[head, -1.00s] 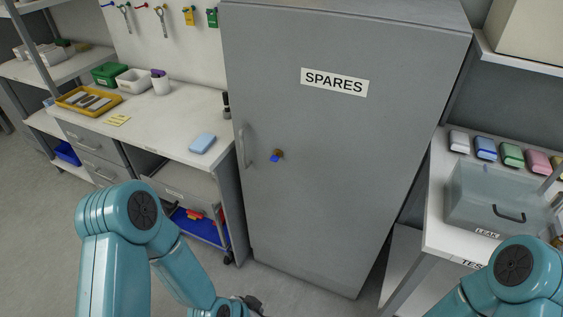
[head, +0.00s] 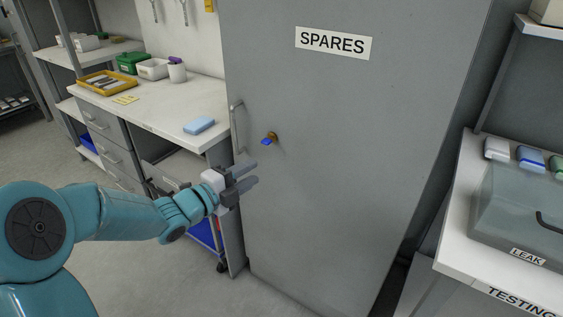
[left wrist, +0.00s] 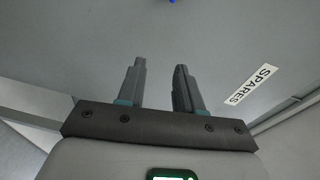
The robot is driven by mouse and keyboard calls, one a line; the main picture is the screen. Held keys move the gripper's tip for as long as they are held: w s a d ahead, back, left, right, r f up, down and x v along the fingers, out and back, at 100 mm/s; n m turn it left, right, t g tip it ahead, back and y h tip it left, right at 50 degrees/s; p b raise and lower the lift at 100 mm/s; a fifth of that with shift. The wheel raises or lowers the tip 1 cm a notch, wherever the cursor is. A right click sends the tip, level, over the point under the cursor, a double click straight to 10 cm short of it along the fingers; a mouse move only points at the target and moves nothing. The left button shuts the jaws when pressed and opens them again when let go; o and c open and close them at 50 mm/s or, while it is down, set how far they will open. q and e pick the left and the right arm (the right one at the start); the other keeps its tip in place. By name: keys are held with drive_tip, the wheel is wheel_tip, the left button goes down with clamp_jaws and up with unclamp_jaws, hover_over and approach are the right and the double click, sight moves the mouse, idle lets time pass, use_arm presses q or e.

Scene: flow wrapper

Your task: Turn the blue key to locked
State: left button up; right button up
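The blue key (head: 266,142) sits in a brass-coloured lock (head: 273,136) on the grey SPARES cabinet door (head: 330,200), right of the door handle (head: 236,128). In the left wrist view only a bit of the blue key (left wrist: 172,1) shows at the top edge. My left gripper (head: 254,175) is in front of the door, below and a little left of the key, apart from it. Its two fingers (left wrist: 160,80) are spread with nothing between them. My right gripper is not in view.
A workbench (head: 160,102) with a light blue block (head: 199,125) and a yellow tray (head: 107,86) stands left of the cabinet. A testing table (head: 455,240) with a clear LEAK box (head: 515,215) stands at the right. The door front around the key is clear.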

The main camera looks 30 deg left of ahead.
sight(264, 143)
use_arm(q)
drive_tip(key=s+a+t+y+b, duration=0.1)
drive_tip(key=s+a+y+b, duration=0.1)
drive_tip(key=s+a+b, duration=0.3)
drive_tip(key=shift+n, duration=0.3)
drive_tip(key=w, duration=1.2)
drive_tip(key=w+d+p, duration=0.1)
drive_tip(key=w, duration=0.5)
drive_tip(key=shift+w+f, duration=0.3)
drive_tip(key=shift+w, duration=0.05)
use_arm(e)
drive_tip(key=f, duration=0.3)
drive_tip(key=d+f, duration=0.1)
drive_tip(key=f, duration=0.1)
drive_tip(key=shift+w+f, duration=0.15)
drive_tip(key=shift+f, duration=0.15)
use_arm(q)
drive_tip(key=shift+c, duration=0.3)
clamp_jaws()
